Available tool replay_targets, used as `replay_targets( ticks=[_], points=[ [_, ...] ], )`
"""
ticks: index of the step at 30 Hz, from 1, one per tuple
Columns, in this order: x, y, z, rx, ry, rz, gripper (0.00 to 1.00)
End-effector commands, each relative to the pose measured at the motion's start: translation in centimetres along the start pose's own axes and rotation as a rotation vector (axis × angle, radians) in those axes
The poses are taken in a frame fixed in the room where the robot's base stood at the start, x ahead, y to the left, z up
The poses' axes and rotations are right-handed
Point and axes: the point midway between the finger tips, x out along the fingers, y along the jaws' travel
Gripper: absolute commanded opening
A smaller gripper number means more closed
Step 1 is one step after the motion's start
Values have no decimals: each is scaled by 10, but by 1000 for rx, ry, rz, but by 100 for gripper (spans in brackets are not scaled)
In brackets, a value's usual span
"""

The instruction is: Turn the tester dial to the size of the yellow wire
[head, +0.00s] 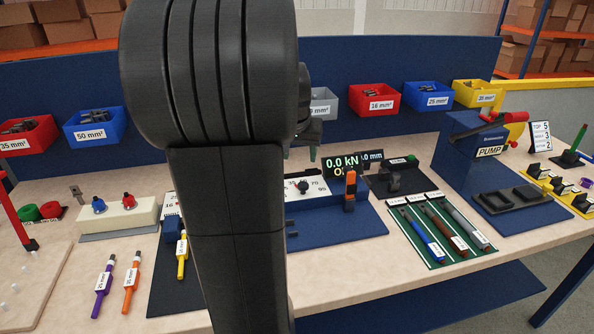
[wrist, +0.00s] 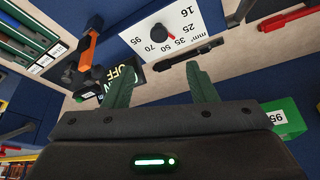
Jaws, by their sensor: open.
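The tester's white dial plate (head: 319,189) is partly hidden behind my arm in the head view. In the wrist view, the dial knob (wrist: 159,33) is black on the white plate (wrist: 135,42), with a red mark to its right and printed sizes around it, 16 and 70 among them. My gripper (wrist: 160,88) is open and empty, its green fingers apart and clear of the knob. In the head view it is mostly hidden behind my arm.
A display (head: 341,164) reads 0.0 kN. An orange-handled lever (head: 350,190) stands right of the dial. Purple (head: 104,286) and orange (head: 132,284) wires lie at the left front. A blue pump (head: 471,141) and a green mat with tools (head: 412,246) are at right.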

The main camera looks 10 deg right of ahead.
Motion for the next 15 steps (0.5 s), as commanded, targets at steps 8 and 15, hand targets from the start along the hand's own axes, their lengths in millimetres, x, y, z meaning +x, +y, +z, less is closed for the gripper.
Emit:
replay_targets(
  ticks=[8,15],
  points=[
    [45,0,2,0,-7,2,52],
    [95,0,2,0,-5,1,52]
  ],
)
